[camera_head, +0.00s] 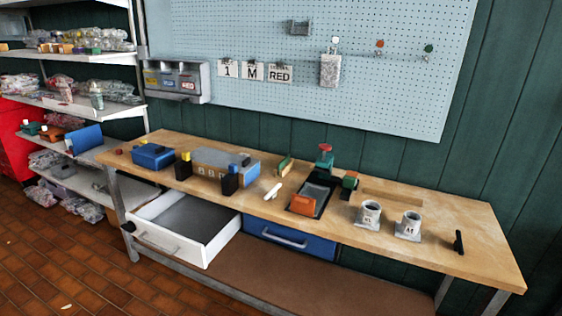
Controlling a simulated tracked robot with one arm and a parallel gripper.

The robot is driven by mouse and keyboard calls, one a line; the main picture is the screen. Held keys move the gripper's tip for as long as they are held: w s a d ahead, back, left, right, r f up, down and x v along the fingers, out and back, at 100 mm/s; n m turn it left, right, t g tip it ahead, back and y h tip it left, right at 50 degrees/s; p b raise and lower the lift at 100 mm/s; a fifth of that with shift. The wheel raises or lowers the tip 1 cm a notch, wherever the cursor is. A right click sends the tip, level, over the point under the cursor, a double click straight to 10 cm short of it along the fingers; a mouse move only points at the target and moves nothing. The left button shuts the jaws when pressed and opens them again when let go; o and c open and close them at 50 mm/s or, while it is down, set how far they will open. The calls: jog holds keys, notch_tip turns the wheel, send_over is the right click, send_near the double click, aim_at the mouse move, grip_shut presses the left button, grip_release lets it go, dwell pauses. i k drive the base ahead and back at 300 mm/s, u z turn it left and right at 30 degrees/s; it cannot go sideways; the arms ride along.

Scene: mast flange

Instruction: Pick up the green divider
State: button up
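A small, thin green piece with a yellowish edge (284,166) stands on the wooden workbench, near the back and right of the grey box. It looks most like the green divider, but it is too small to be sure. My gripper is not in view, and nothing touches the thin green piece.
The workbench (460,213) holds a blue box (153,156), a grey box (222,160), two grey cups and an orange block (303,205). A white drawer (190,222) is open and sticks out in front; the blue drawer (290,240) is closed. Shelves stand left.

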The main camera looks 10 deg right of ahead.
aim_at(286, 159)
jog(key=u, duration=0.15)
jog(key=i, duration=1.65)
jog(key=z, duration=0.55)
jog(key=i, duration=1.55)
jog(key=z, duration=0.7)
